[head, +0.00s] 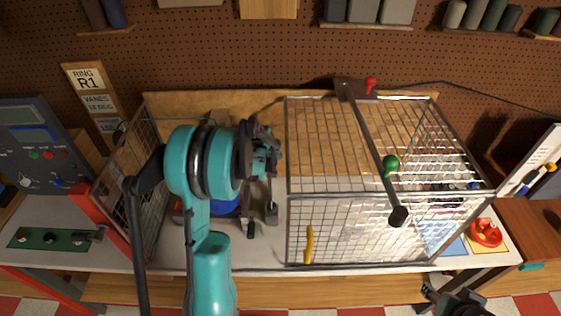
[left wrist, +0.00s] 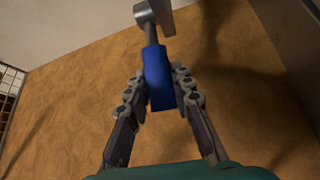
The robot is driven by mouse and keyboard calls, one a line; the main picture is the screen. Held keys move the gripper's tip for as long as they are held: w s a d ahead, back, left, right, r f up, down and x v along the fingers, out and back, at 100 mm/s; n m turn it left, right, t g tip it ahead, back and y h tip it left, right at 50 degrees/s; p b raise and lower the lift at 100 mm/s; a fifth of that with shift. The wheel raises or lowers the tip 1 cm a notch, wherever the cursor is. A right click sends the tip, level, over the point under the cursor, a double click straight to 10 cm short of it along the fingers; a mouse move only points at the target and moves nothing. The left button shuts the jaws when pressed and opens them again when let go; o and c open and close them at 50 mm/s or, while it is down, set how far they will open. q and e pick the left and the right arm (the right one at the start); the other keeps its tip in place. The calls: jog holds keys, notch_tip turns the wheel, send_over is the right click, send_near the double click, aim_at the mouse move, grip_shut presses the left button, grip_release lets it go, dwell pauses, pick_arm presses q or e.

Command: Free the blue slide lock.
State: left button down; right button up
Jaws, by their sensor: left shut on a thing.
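The fingers are shut on the blue grip from both sides.
A large wire mesh cage (head: 290,225) with a yellow handle (head: 309,244) fills the bench's right half. A mesh panel with a red post (head: 100,220) stands left of my arm. A blue part (head: 225,206) shows beneath my wrist.

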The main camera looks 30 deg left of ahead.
aim_at(276, 162)
pick_arm(q)
jog(key=shift+s+d+f+t+y+b, duration=0.2)
jog(key=shift+s+d+t+y+b, duration=0.45)
jog(key=shift+b, duration=0.55)
jog(key=s+t+y+b, duration=0.1)
jog(key=t+b, duration=0.1)
jog(key=b, duration=0.2)
jog(key=s+d+t+b, duration=0.1)
jog(key=t+b, duration=0.1)
jog(key=b, duration=0.2)
jog(key=s+d+m+t+y+b, duration=0.1)
jog(key=s+t+b, duration=0.1)
jog(key=b, duration=0.2)
jog(key=shift+s+f+y, duration=0.1)
jog(key=shift+f+y, duration=0.25)
jog(key=shift+s+d+t+b, duration=0.25)
jog(key=shift+t+b, duration=0.4)
jog(key=shift+b, duration=0.25)
pick_arm(e)
notch_tip(276, 162, down, 17)
jog(key=shift+d, duration=0.45)
jog(key=shift+s, duration=0.1)
pick_arm(q)
jog(key=c, duration=1.3)
grip_release()
jog(key=shift+r+y, duration=0.1)
jog(key=shift+y, duration=0.2)
jog(key=v, duration=1.2)
